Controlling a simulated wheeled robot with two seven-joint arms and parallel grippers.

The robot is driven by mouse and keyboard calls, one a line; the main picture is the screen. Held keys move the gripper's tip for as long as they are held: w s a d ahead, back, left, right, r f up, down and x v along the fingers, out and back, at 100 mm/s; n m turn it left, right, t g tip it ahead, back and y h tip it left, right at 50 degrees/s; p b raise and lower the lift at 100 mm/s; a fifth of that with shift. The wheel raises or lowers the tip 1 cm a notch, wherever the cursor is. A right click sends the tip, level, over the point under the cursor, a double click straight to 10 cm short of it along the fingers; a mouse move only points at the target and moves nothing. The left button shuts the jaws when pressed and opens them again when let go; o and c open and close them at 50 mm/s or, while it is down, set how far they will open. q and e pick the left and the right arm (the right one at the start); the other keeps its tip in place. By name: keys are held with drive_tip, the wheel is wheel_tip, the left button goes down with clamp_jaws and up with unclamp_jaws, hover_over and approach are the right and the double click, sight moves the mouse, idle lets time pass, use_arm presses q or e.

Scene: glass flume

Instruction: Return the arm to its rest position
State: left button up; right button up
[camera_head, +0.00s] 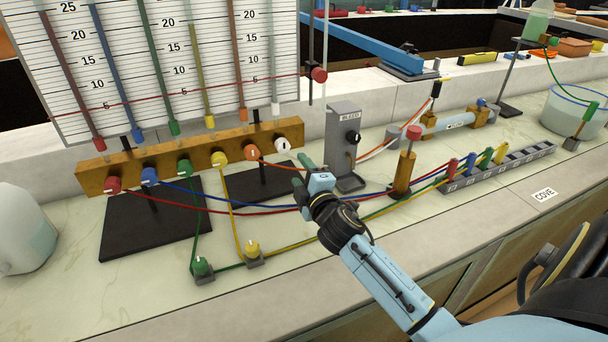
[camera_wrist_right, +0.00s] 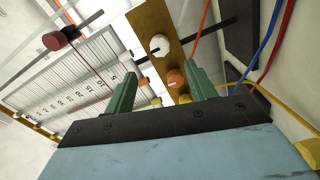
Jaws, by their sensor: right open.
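My right gripper (camera_head: 302,172) hangs above the bench in the middle of the head view, its blue arm coming in from the lower right. Its two green fingers stand apart with nothing between them, as the right wrist view shows (camera_wrist_right: 160,82). It is close in front of the brass manifold's (camera_head: 140,170) right end and left of the grey BLEED block (camera_head: 344,140). The white knob (camera_head: 282,145) and orange knob (camera_head: 250,152) on the manifold lie beyond the fingers. My left gripper does not show.
Red, blue, green and yellow tubes (camera_head: 240,208) run across the bench near my right arm. A brass post with a red cap (camera_head: 405,170) and a grey connector strip (camera_head: 500,168) stand to the right. The manometer board (camera_head: 170,60) rises behind.

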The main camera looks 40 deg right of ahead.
drive_tip(key=shift+s+a, duration=0.15)
drive_tip(key=shift+s, duration=0.5)
